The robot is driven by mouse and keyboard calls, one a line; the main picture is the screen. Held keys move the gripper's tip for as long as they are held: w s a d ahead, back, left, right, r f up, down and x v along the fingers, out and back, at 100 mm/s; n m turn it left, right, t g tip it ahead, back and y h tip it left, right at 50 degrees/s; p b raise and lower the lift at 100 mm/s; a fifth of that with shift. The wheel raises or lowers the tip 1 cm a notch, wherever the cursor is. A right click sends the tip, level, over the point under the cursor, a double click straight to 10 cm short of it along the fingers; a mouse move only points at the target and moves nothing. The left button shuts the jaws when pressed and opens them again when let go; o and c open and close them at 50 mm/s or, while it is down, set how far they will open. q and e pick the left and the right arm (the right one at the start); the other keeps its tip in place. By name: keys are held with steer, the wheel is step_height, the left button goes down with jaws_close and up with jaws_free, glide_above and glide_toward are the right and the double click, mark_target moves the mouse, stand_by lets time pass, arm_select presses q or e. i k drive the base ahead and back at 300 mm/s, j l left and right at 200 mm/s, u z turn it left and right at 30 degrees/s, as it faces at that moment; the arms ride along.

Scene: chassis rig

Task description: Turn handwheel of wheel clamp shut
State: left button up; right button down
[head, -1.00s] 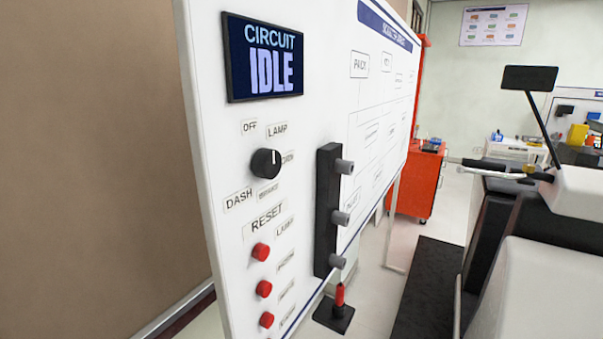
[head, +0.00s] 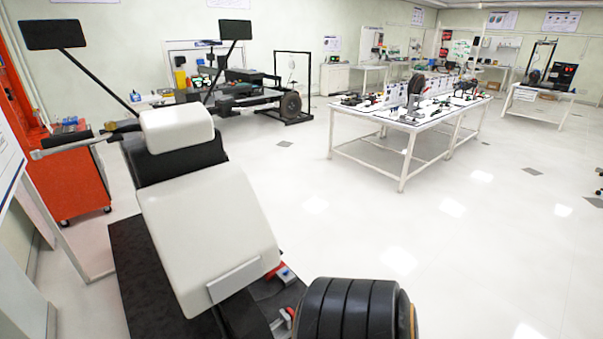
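I cannot make out the handwheel in the head view. A scooter-like vehicle with a white body (head: 205,225) stands on a dark mat (head: 135,262) at the left. A wide black grooved tyre (head: 345,308) shows at the bottom centre, cut off by the lower edge. Small red, grey and blue parts (head: 284,272) sit low between the white body and the tyre. I cannot tell whether they belong to the wheel clamp. Neither of my grippers is in view.
A red tool cabinet (head: 72,178) stands at the left edge. A white workbench (head: 405,125) with several items stands right of centre. A frame with a wheel (head: 290,104) stands at the back.

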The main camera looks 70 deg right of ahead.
mark_target(289, 311)
steer(key=k+l, duration=0.1)
steer(key=l, duration=0.35)
steer(key=k+l, duration=0.15)
steer(key=l, duration=0.3)
steer(key=k+l, duration=0.1)
steer(key=l, duration=0.35)
steer(key=k+l, duration=0.1)
steer(key=l, duration=0.35)
steer(key=k+l, duration=0.1)
steer(key=l, duration=0.35)
steer(key=k+l, duration=0.15)
steer(key=l, duration=0.3)
steer(key=k+l, duration=0.1)
steer(key=l, duration=0.4)
steer(key=k+l, duration=0.1)
steer(key=l, duration=0.35)
